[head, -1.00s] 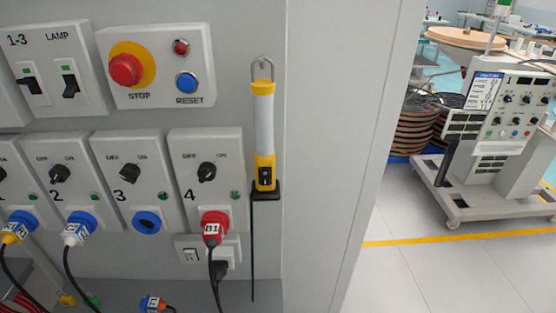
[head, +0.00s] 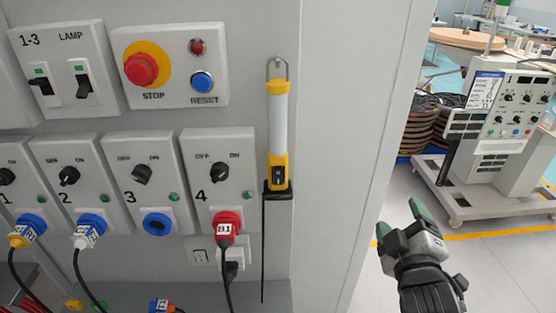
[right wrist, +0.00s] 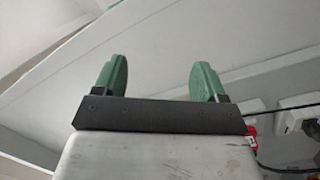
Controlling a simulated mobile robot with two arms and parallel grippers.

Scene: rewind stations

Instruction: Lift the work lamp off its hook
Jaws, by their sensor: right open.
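The work lamp (head: 278,125) hangs upright on the grey cabinet panel, a white tube with yellow ends. Its wire loop is at a hook (head: 278,61) at the top, and its foot is at a small black holder (head: 278,190). A black cord hangs below it. My right gripper (head: 402,222) is at the lower right of the head view, right of the lamp and apart from it. In the right wrist view its two green fingers (right wrist: 160,82) stand apart with nothing between them. My left gripper is not in view.
Left of the lamp are the stop box (head: 170,65), lamp switches (head: 68,65) and numbered outlets with plugs. The red plug (head: 228,222) and its cord hang near the lamp's cord. A wheeled machine (head: 505,125) stands back right. Bare panel lies right of the lamp.

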